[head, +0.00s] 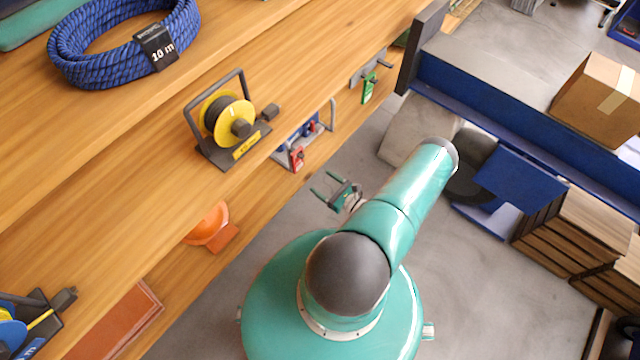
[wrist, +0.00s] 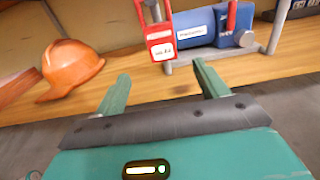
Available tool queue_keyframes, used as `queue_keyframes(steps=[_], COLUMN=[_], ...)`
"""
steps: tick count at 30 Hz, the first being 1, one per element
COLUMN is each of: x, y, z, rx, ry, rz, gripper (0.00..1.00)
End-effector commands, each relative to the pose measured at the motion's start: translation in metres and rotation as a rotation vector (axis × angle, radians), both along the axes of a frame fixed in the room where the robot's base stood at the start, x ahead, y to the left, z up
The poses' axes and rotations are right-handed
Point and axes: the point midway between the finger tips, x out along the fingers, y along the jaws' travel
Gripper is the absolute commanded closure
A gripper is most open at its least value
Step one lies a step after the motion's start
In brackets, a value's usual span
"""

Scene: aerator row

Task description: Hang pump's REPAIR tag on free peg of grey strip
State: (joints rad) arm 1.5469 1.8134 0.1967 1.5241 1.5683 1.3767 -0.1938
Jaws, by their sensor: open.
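The red tag (head: 297,158) hangs at the near side of the blue pump (head: 311,127), which sits in a grey tube frame under the shelf edge. In the wrist view the red tag (wrist: 161,42) hangs upright in front of the blue pump (wrist: 196,28); its lettering is too small to read. The grey strip (head: 358,74) is farther along the shelf edge, with a green tag (head: 369,88) on one peg and another dark peg beside it. My gripper (head: 323,183) is open and empty, short of the red tag. In the wrist view its fingertips (wrist: 160,70) are spread below the tag, apart from it.
An orange hard hat (head: 207,224) lies on the lower shelf, left of the pump. A yellow cable reel (head: 228,118) and a blue hose coil (head: 120,40) rest on the upper shelves. A blue bench (head: 480,100) and wooden crates (head: 575,235) stand at right. Grey floor is clear around my gripper.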

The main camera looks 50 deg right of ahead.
Motion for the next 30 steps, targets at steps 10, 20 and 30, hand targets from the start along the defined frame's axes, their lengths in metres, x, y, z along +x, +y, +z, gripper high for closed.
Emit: queue_keyframes(steps=[10,20,30], x=[0.029,0.068,0.106], y=[-0.001,0.003,0.006], z=[0.000,0.001,0.001], rx=[-0.002,-0.003,-0.002], ry=[0.001,0.000,0.000], rz=[0.004,0.007,0.007], gripper=[0.27,0.27,0.27])
